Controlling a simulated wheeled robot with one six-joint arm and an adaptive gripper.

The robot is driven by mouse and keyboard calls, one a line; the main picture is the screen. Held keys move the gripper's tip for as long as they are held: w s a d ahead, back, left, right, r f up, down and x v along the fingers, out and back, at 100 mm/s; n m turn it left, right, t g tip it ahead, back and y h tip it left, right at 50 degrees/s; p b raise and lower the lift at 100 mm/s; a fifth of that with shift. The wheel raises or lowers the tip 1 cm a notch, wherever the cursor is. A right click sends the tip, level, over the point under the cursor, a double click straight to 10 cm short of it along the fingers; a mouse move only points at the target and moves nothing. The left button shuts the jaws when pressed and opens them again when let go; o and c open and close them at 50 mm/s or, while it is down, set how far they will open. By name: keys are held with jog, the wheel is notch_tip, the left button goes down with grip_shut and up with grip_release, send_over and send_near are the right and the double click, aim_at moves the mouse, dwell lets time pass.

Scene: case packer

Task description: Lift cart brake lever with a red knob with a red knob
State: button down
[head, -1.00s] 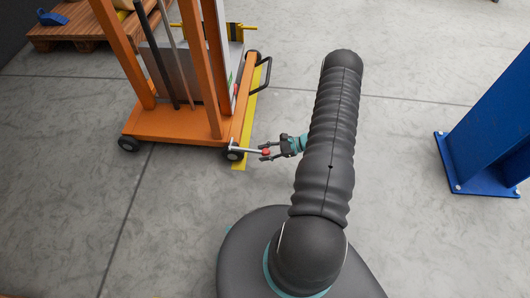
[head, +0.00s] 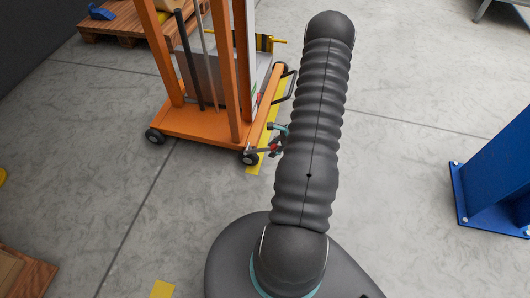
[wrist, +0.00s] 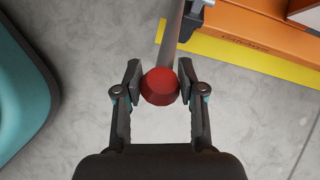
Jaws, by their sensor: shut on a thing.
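The cart brake lever (wrist: 174,35) is a grey bar that runs from the orange cart (head: 190,125) to a round red knob (wrist: 160,87). In the wrist view the knob sits between the two fingertips of my gripper (wrist: 160,85), which is shut on it. In the head view my gripper (head: 276,146) is small, low beside the cart's front right wheel, and partly hidden by my arm. The knob is hard to make out there. The lever's tilt cannot be told clearly.
Yellow floor tape (head: 254,167) runs beside the cart. A black handle (head: 289,85) sticks out from the cart's right side. A blue post (head: 495,175) stands on the right. A wooden pallet (head: 120,25) lies at the back left. Floor between cart and post is clear.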

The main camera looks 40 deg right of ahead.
jog(key=shift+w+a+r, duration=0.2)
jog(key=shift+w+r, duration=0.05)
jog(key=shift+r, duration=0.2)
jog(key=shift+w+a+r, duration=0.2)
jog(key=shift+r, duration=0.25)
jog(key=shift+w+a+r, duration=0.35)
jog(key=shift+w+r, duration=0.05)
jog(key=shift+w, duration=0.05)
jog(key=c, duration=0.7)
grip_release()
jog(key=shift+d, duration=0.1)
jog(key=v, duration=1.2)
